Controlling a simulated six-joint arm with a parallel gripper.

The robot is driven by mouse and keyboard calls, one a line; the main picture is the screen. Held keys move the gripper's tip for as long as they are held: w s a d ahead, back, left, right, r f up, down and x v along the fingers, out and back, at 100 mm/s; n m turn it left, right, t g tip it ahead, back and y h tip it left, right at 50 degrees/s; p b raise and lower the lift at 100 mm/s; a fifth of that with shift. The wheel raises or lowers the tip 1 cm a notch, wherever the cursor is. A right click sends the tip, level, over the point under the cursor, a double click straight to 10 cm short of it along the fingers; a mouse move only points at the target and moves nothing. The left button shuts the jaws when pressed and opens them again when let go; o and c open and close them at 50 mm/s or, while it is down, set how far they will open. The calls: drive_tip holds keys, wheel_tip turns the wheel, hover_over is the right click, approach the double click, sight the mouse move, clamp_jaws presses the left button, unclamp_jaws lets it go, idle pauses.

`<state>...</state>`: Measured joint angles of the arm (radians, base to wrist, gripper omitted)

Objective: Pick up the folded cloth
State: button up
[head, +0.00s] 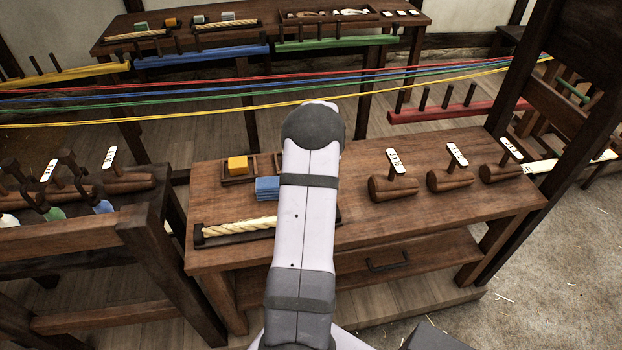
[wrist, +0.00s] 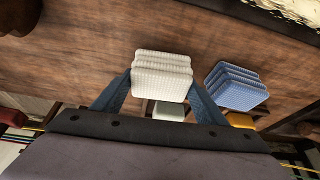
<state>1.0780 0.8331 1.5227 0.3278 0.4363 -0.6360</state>
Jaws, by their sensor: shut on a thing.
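A white folded cloth (wrist: 162,75) sits between the two blue-grey fingers of my gripper (wrist: 161,92) in the wrist view. The fingers are shut on its two sides. I cannot tell whether it touches the bench or is held just above it. A blue folded cloth (wrist: 236,86) lies on the bench beside it, apart from my gripper. The blue cloth also shows in the head view (head: 267,188), left of my arm. In the head view my arm hides my gripper and the white cloth.
The wooden bench (head: 350,235) carries a yellow block (head: 237,166) in a small tray, a thick pale rope (head: 240,228) in a holder, and wooden rollers (head: 393,187) with labels at right. Coloured ropes (head: 200,108) stretch across behind the bench. A pale block (wrist: 170,111) shows beyond the white cloth.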

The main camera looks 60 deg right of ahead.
wheel_tip(320, 180, up, 9)
drive_tip(key=shift+r+b, duration=0.2)
drive_tip(key=shift+b, duration=0.7)
drive_tip(key=o, duration=0.5)
drive_tip(key=c, duration=0.4)
drive_tip(key=shift+w+d+r+p, duration=0.35)
drive_tip(key=shift+w+p, duration=0.15)
drive_tip(key=shift+p, duration=0.1)
drive_tip(key=shift+w+d+r+p, duration=0.25)
drive_tip(key=shift+w+d+p, duration=0.5)
drive_tip(key=shift+w+p, duration=0.9)
drive_tip(key=shift+w+d+r+p, duration=0.2)
drive_tip(key=shift+w+d+p, duration=0.6)
drive_tip(key=shift+w+p, duration=0.8)
drive_tip(key=shift+w+d+r+p, duration=0.25)
drive_tip(key=shift+w+d+p, duration=0.5)
drive_tip(key=shift+w+p, duration=0.9)
